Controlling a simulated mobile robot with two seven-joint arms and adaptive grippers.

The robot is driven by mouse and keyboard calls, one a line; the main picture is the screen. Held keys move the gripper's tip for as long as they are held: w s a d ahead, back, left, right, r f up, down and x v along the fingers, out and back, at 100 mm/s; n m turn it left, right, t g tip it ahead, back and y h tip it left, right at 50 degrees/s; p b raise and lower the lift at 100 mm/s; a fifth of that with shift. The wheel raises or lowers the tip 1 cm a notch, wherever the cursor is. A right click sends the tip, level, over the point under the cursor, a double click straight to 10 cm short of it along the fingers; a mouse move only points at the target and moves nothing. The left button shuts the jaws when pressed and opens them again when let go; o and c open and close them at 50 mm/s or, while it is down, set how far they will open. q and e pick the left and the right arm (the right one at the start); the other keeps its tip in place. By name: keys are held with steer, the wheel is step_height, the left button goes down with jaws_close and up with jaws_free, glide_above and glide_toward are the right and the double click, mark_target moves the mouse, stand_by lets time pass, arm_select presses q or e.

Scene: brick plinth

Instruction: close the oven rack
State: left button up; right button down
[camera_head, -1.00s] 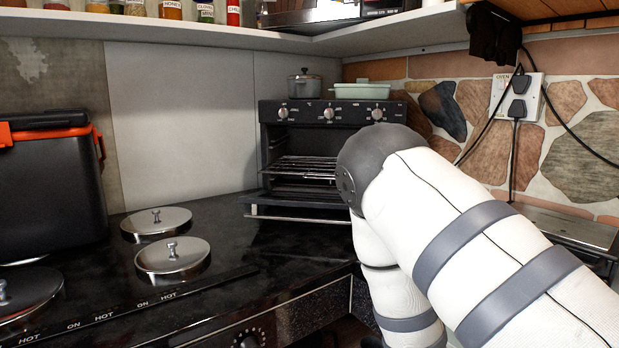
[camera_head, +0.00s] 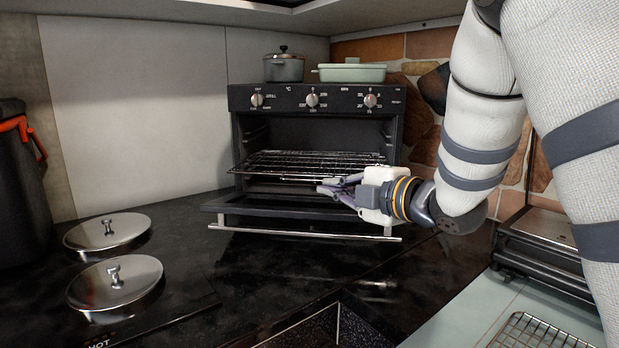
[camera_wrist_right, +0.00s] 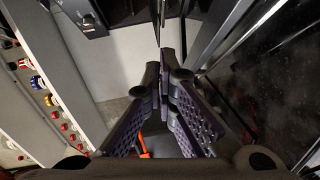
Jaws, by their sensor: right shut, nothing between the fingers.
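The black oven (camera_head: 386,116) stands against the back wall, with its door (camera_head: 270,207) lowered and a metal handle along the front edge. The wire oven rack (camera_head: 300,160) sticks out of the opening above the door. My right gripper (camera_head: 322,187) is at the rack's front right, just below its front edge in the picture; I cannot tell if they touch. The right wrist view shows its purple-padded fingers (camera_wrist_right: 163,80) shut with nothing between them. Thin metal bars pass near the fingertips there. My left gripper is not in view.
A grey pot (camera_head: 284,68) and a green dish (camera_head: 351,73) stand on the oven. Two metal hob lids (camera_head: 116,285) are on the left. A black device (camera_head: 545,248) and a wire grid (camera_head: 540,332) are at right. The dark counter before the oven is mostly clear.

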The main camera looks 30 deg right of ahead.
mark_target(307, 180)
steer(key=w, duration=0.3)
steer(key=w+a+f, duration=0.1)
steer(key=w, duration=0.4)
steer(key=shift+w+a+f, duration=0.15)
steer(key=shift+w+f, duration=0.05)
steer(key=shift+w, duration=0.1)
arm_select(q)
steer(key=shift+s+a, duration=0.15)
arm_select(e)
steer(key=shift+w+d+f, duration=0.2)
steer(key=shift+w+d, duration=0.45)
steer(key=shift+w, duration=0.1)
steer(key=shift+w+d+f, duration=0.15)
steer(key=shift+w+d, duration=0.45)
steer(key=shift+w, duration=0.1)
